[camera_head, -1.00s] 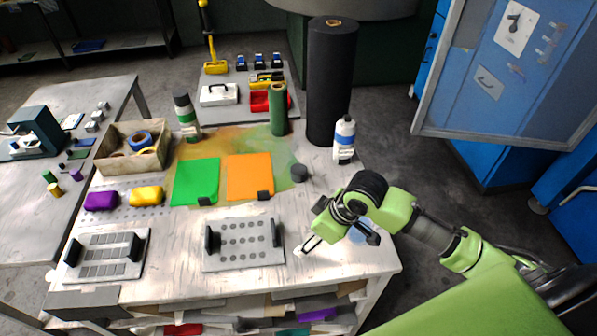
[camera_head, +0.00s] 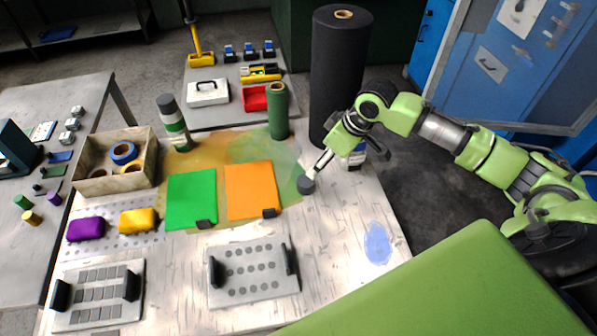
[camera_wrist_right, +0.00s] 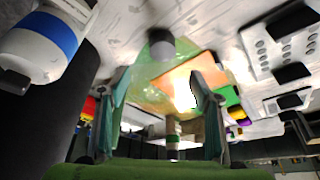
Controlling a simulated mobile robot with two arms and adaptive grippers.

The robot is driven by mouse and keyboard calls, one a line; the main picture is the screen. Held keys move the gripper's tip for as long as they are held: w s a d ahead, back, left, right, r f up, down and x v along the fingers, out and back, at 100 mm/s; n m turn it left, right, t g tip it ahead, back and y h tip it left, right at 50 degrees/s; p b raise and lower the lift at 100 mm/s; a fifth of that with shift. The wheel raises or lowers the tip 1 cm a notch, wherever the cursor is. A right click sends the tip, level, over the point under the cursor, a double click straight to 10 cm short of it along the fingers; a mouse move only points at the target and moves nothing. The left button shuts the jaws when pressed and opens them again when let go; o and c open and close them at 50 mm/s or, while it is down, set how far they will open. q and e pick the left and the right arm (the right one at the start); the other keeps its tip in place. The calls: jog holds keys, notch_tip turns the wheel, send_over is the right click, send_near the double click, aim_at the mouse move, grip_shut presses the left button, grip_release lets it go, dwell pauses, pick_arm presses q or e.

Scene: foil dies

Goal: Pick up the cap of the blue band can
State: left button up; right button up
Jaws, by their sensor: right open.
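The loose cap (camera_head: 306,185) is a short dark grey cylinder on the table, right of the orange sheet. It also shows in the right wrist view (camera_wrist_right: 161,44), beyond the fingertips and roughly centred between them. The blue band can (camera_head: 357,157) stands behind my right gripper, which partly hides it; in the right wrist view its white body and blue band (camera_wrist_right: 48,37) fill the upper left. My right gripper (camera_head: 320,165) is open and empty, its fingers pointing down-left at the cap; I cannot tell whether they touch it. It spans the right wrist view (camera_wrist_right: 160,78). My left gripper is not in view.
A tall black roll (camera_head: 337,75) stands behind the can, and a green roll (camera_head: 278,112) to its left. A green-banded can (camera_head: 174,122) with a grey cap stands at the back left. A hole plate (camera_head: 253,292) lies in front. The table's right front is bare around a blue stain (camera_head: 377,243).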

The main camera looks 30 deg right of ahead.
aim_at(307, 180)
jog(key=x, duration=0.2)
jog(key=p+x, duration=0.1)
jog(key=x, duration=0.4)
jog(key=shift+s+a+f+p, duration=0.2)
jog(key=shift+s+f+p, duration=0.05)
jog(key=shift+p, duration=0.05)
jog(key=shift+w+f, duration=0.15)
jog(key=shift+f, duration=0.1)
jog(key=shift+p+x, duration=0.75)
jog(key=shift+x, duration=0.15)
jog(key=shift+p+x, duration=0.3)
jog(key=shift+x, duration=0.85)
jog(key=shift+w+a+f, duration=0.25)
jog(key=shift+f, duration=0.25)
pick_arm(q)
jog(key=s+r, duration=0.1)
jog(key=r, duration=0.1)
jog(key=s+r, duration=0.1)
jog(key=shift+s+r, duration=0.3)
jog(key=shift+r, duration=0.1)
pick_arm(e)
jog(key=shift+c, duration=0.3)
jog(key=c, duration=0.8)
